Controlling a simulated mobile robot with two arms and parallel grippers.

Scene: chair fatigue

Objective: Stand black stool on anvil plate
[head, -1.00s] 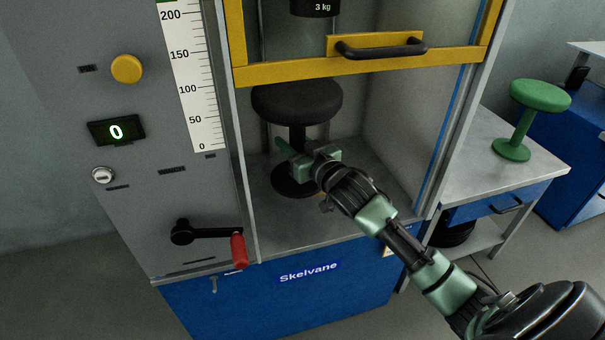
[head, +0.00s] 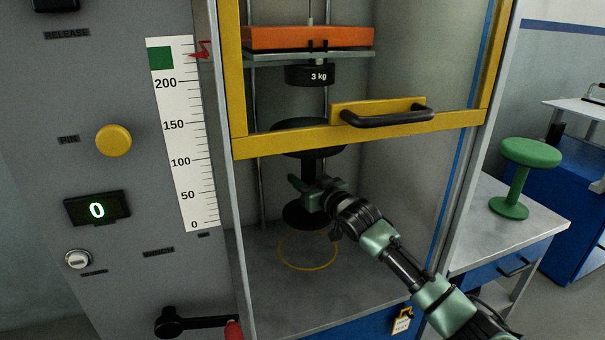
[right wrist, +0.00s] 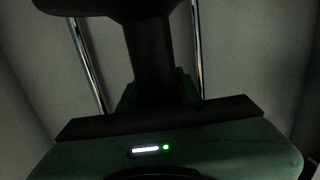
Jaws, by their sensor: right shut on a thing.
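The black stool (head: 308,166) is inside the test cabinet, upright, its seat partly hidden behind the door's lower yellow bar. My right gripper (head: 318,188) is shut on the stool's stem; the black stem (right wrist: 155,55) also rises beyond the jaws in the right wrist view. The round black foot shows above a yellow ring (head: 308,268) marked on the grey anvil plate (head: 360,275). The foot looks raised off the plate, though its exact height is hard to tell. My left gripper is not in view.
A yellow-framed door (head: 290,143) with a black handle hangs partly raised across the opening. A 3 kg weight (head: 310,75) hangs above the stool under an orange block (head: 310,37). A green stool (head: 520,175) stands on the side bench at right.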

